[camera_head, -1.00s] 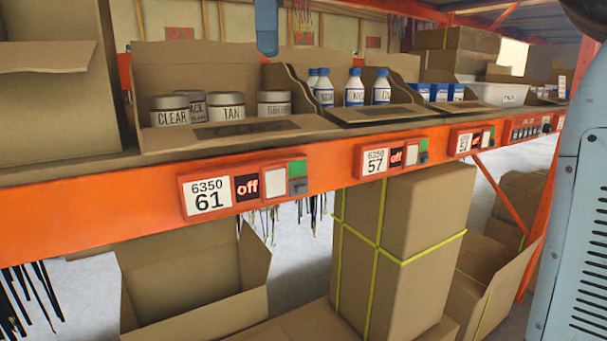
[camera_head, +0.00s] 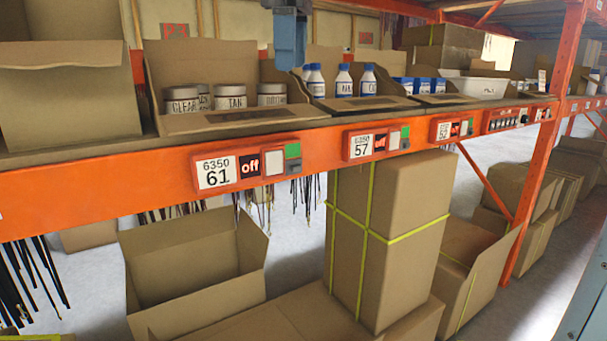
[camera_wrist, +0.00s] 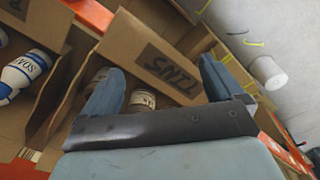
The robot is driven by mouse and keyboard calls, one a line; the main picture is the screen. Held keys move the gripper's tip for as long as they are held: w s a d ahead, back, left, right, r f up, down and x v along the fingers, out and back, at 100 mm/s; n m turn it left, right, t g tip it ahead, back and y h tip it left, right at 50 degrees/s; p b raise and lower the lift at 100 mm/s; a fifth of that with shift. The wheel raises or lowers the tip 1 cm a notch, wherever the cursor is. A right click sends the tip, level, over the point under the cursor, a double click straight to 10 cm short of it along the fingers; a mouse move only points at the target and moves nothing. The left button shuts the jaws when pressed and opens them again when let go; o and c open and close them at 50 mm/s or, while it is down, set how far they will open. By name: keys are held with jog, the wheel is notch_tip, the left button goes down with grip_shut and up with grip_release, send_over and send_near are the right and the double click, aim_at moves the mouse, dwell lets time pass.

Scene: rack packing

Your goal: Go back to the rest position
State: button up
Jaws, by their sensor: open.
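My gripper (camera_head: 290,45) hangs at the top centre of the head view, in front of and above the cardboard bin of tins (camera_head: 240,121). In the wrist view my gripper (camera_wrist: 160,88) has its two blue-grey fingers wide apart, with nothing held between them. Grey-lidded tins (camera_head: 231,96) stand in the bin, labelled CLEAR, TAN and others partly hidden. One tin (camera_wrist: 143,101) shows beyond the fingers in the wrist view, below a flap marked TINS (camera_wrist: 168,66).
White bottles with blue caps (camera_head: 344,82) stand in the adjoining bin. The orange shelf beam (camera_head: 120,196) carries labels 61, 57 and 52. Below are an open box (camera_head: 195,250) and a tall strapped carton (camera_head: 390,230). An orange upright (camera_head: 548,130) stands at right.

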jog(key=s+d+f+m+t, duration=0.1)
jog(key=s+d+f+m, duration=0.2)
jog(key=d+f+m, duration=0.2)
jog(key=s+d+f+m+t, duration=0.2)
jog(key=s+d+f+m, duration=0.2)
jog(key=d+f, duration=0.8)
jog(key=s+d+f+m+t, duration=0.1)
jog(key=s+d+f+m, duration=0.3)
jog(key=d+f+m, duration=0.3)
notch_tip(320, 180, down, 3)
jog(key=shift+d+r+t, duration=0.1)
jog(key=shift+d+t, duration=0.3)
jog(key=shift+d, duration=0.25)
jog(key=shift+c, duration=0.3)
